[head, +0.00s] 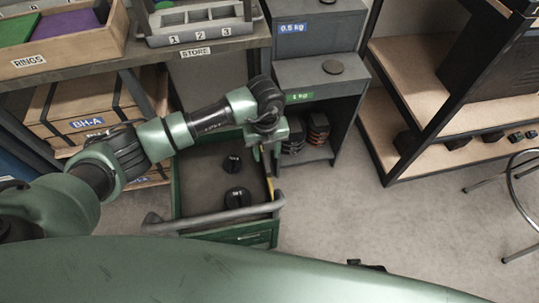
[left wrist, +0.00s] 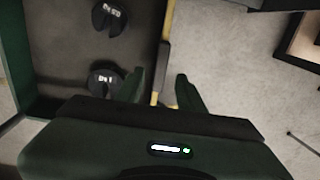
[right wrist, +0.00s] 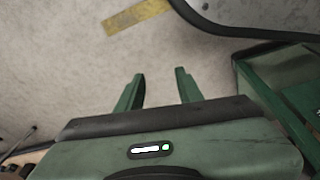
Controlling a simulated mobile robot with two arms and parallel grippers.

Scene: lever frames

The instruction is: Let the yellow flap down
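The yellow flap shows as a thin strip (head: 268,178) along the right side of the green open-topped cart (head: 257,239); I see it almost edge-on, so it appears upright. It also shows in the left wrist view (left wrist: 167,28), with a dark piece on it. My left gripper (head: 262,150) points down over the cart's right side. In the left wrist view its fingers (left wrist: 162,92) are apart, one on each side of the strip, with gaps visible. My right gripper (right wrist: 159,90) is open and empty above the floor; it is not seen in the head view.
Two black slotted weights (head: 237,197) lie in the cart, behind a grey handle bar (head: 205,222). A grey stepped weight rack (head: 320,80) stands close beyond the cart. A wooden shelf (head: 400,120) and a stool (head: 520,180) are at right. Floor right of the cart is clear.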

